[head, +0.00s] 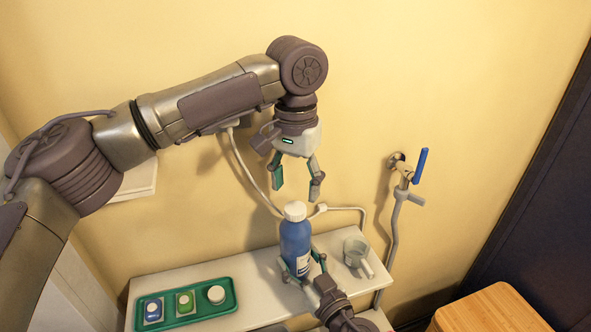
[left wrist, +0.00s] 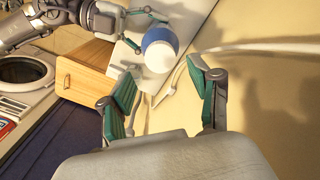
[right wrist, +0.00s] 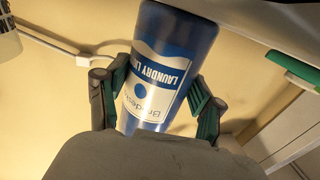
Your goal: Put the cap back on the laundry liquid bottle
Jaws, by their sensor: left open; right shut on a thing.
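The laundry liquid bottle (head: 295,242) is blue and stands upright at the white shelf, with its label turned partly away. A white cap (head: 295,211) sits on top of the bottle; I cannot tell how tightly. The cap also shows end-on in the left wrist view (left wrist: 159,57). My left gripper (head: 297,194) is open and empty, pointing down just above the cap and apart from it. My right gripper (head: 304,268) is shut on the bottle's lower body; the right wrist view shows its fingers on both sides of the labelled bottle (right wrist: 165,75).
A green tray (head: 228,306) with a blue item, a green item and a white round item (head: 216,294) lies left on the shelf (head: 250,270). A blue-handled tap (head: 421,166) and hoses are on the wall. A wooden top (head: 490,312) is lower right.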

